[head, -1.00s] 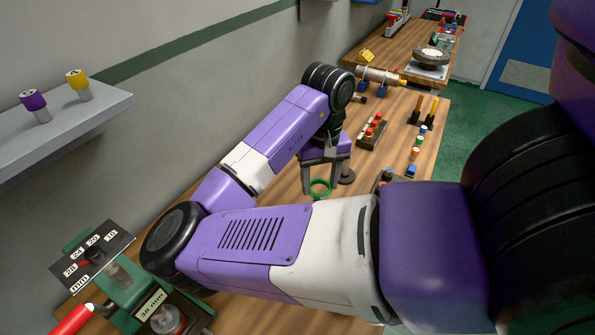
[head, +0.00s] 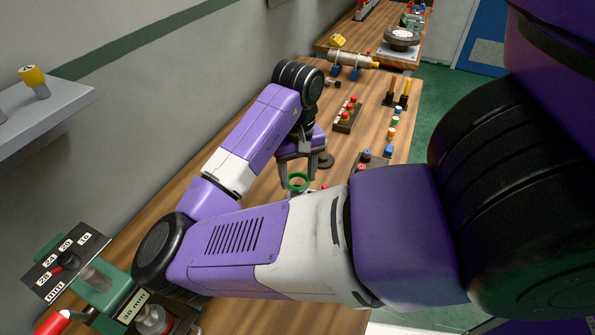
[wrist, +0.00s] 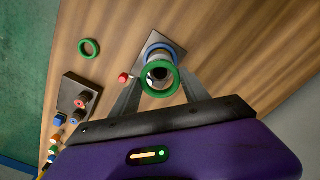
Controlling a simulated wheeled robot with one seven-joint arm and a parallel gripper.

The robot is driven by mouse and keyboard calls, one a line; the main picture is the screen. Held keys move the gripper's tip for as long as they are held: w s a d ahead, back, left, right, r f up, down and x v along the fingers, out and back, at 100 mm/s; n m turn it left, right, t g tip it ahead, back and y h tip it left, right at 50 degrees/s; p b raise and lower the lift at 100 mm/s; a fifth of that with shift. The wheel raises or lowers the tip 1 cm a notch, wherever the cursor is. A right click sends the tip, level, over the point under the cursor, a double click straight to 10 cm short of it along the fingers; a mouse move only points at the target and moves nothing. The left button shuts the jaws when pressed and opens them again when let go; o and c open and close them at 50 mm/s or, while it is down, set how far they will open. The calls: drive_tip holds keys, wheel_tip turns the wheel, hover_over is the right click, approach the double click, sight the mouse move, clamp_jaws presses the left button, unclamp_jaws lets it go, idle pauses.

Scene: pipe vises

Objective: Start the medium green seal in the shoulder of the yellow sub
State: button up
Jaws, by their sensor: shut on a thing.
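My gripper (head: 298,170) is shut on a green ring seal (head: 299,189), held low over the wooden bench. In the wrist view the held seal (wrist: 147,91) sits between the fingertips. Beyond it is an upright metal part with a blue band (wrist: 155,49) on a grey plate; whether the seal touches it I cannot tell. In the head view, a yellow-topped cylinder (head: 34,78) stands on the wall shelf, and a horizontal metal cylinder (head: 350,60) with a yellow end lies far along the bench. Which is the yellow sub I cannot tell.
A dark block (wrist: 78,98) with coloured pegs and a small red piece (wrist: 124,77) are near the gripper. A round dark base (head: 323,159) stands close behind it. A green gauge device (head: 100,285) with a millimetre dial is at the near left. Several coloured caps line the right edge.

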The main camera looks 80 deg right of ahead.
drive_tip(key=shift+f, duration=0.55)
drive_tip(key=shift+f+b, duration=0.45)
drive_tip(key=shift+f, duration=1.2)
idle(1.9)
drive_tip(key=o, duration=1.4)
drive_tip(key=shift+r, duration=0.1)
wheel_tip(320, 180, up, 8)
drive_tip(key=shift+f+p, duration=0.15)
drive_tip(key=shift+p, duration=0.35)
